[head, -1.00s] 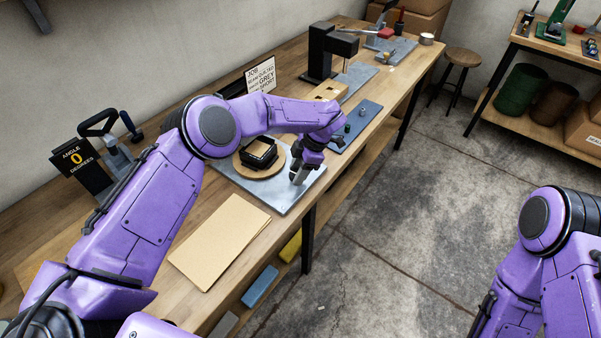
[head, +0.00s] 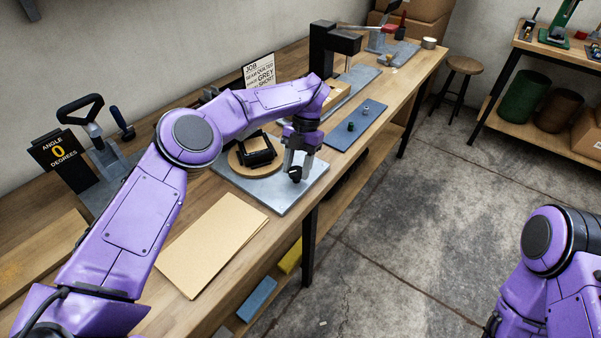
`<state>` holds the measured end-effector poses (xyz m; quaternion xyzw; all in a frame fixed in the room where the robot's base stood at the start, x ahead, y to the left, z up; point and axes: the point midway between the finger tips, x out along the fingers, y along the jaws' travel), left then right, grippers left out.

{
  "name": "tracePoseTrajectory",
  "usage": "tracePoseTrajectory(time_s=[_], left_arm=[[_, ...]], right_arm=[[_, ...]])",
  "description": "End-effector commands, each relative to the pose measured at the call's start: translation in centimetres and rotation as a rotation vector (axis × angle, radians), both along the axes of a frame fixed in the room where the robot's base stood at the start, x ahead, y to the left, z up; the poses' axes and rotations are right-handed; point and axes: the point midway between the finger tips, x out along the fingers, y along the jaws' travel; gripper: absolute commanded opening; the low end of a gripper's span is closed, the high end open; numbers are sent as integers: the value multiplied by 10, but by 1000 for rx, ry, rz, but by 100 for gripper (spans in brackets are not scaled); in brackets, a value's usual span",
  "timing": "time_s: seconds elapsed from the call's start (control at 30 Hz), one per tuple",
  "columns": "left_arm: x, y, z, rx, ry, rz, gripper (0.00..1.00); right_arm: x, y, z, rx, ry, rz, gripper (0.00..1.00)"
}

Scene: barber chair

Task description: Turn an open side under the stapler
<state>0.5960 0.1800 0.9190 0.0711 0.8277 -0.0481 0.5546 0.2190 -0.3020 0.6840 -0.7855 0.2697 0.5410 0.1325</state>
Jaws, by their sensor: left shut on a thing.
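A black open frame (head: 256,149) sits on a round wooden turntable (head: 238,165). The turntable rests on a grey metal plate (head: 280,197) on the workbench. A black machine with an overhanging head (head: 335,45), which looks like the stapler, stands further along the bench, apart from the frame. My left gripper (head: 295,171) points down over the plate, just right of the turntable. It is shut on a small dark thing, mostly hidden by the fingers; I cannot tell exactly what it is. My right arm shows at the lower right, but its gripper is out of view.
A sign reading "ANGLE 0 DEGREES" (head: 57,150) and a black-handled tool (head: 82,112) stand at the left. A job card (head: 259,75) stands behind. A tan sheet (head: 213,243) lies in front, and a blue mat (head: 357,124) with small knobs lies beyond the plate.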

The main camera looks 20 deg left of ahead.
Motion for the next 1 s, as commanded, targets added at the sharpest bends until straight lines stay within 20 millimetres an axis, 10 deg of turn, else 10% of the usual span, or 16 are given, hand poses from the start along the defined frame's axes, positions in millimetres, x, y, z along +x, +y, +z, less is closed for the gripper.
tracePoseTrajectory(time_s=[1.0], left_arm=[[-4,2,-8,7,16,616,16]], right_arm=[[0,0,-76,0,0,0,43]])
